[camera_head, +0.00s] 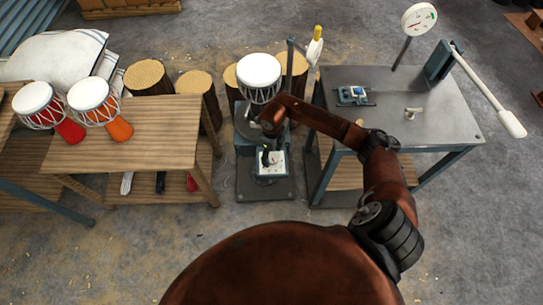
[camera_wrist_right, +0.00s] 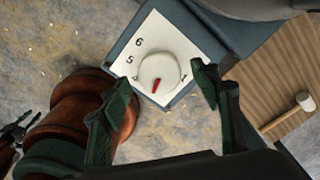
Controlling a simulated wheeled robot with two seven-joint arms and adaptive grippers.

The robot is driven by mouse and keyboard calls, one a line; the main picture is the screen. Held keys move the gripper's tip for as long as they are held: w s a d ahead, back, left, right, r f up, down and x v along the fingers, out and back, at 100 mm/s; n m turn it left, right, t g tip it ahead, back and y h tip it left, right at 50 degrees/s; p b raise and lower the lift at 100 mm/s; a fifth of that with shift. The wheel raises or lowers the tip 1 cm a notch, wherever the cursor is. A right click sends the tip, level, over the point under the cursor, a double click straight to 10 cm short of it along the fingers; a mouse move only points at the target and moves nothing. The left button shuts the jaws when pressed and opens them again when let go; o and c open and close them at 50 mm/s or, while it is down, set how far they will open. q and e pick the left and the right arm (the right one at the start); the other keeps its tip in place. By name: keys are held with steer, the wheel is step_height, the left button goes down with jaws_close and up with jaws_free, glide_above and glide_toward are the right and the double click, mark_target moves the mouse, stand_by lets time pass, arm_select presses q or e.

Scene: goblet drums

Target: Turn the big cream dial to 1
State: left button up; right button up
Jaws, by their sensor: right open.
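The big cream dial (camera_wrist_right: 158,72) sits on a white card with black numbers (camera_wrist_right: 150,36). In the right wrist view its red mark points down, toward the card's lower edge. 6, 5 and 4 are printed left of the dial; what looks like a 1 shows at its lower right. My right gripper (camera_wrist_right: 164,84) is open, its dark green fingers on either side of the dial, with gaps. I cannot tell their height above it. In the head view this gripper (camera_head: 267,157) is over the white card (camera_head: 280,163), largely hiding the dial.
A white-topped drum (camera_head: 259,77) stands on the machine behind the dial. A wooden table (camera_head: 150,150) with two drums is on the left. A grey metal table (camera_head: 440,110) with a white-handled lever (camera_head: 510,122) and a gauge (camera_head: 419,19) is on the right.

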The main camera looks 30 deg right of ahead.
steer(key=shift+f, duration=0.6)
steer(key=c, duration=1.2)
